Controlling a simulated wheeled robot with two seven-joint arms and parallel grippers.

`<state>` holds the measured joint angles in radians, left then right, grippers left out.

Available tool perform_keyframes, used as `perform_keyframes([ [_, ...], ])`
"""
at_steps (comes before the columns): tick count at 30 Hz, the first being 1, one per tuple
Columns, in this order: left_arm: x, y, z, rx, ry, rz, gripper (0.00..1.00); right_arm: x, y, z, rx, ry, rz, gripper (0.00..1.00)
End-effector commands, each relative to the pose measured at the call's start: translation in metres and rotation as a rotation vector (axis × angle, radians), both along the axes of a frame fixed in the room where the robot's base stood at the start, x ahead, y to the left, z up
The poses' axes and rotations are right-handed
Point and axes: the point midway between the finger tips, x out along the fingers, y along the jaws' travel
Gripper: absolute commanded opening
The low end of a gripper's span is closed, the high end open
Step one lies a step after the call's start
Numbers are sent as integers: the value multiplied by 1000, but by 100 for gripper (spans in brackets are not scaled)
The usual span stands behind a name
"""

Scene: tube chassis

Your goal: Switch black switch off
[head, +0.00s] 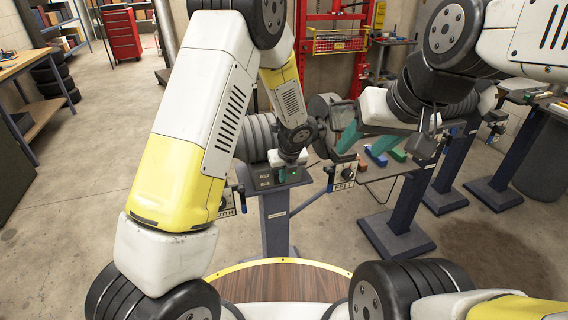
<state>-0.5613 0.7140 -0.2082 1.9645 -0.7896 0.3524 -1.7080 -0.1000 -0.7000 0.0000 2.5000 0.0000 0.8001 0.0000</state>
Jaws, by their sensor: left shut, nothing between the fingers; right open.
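A grey machine (258,138) with a ribbed round body stands on a blue-grey pedestal (276,228) ahead of me. A panel (262,180) with small labels is on its front. My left gripper (287,175) is shut with nothing in it and points down at this front, close to the panel; I cannot tell if it touches. I cannot make out a black switch; that part of the panel is behind the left gripper. My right gripper (351,157) has two teal fingers spread open and empty, to the right of the machine, above a "FELT" sign (343,186).
A partly hidden sign (228,206) hangs at the machine's left. Blue-legged stands (398,215) and a table with small coloured blocks (397,155) are at the right. A workbench (22,66) and tyres are at the left. Concrete floor is clear at the left.

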Motion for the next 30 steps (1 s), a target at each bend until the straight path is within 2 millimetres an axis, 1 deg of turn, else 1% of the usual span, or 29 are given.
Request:
perform_keyframes([
  [3,6,2,2,-2,-1,2,0,0,0,0,0,0,0,52],
  [12,6,2,3,0,-1,1,0,0,0,0,0,0,0,52],
  [23,6,2,17,-1,-1,2,0,0,0,0,0,0,0,52],
  [30,5,2,18,0,0,0,0,0,0,0,0,0,0,52],
])
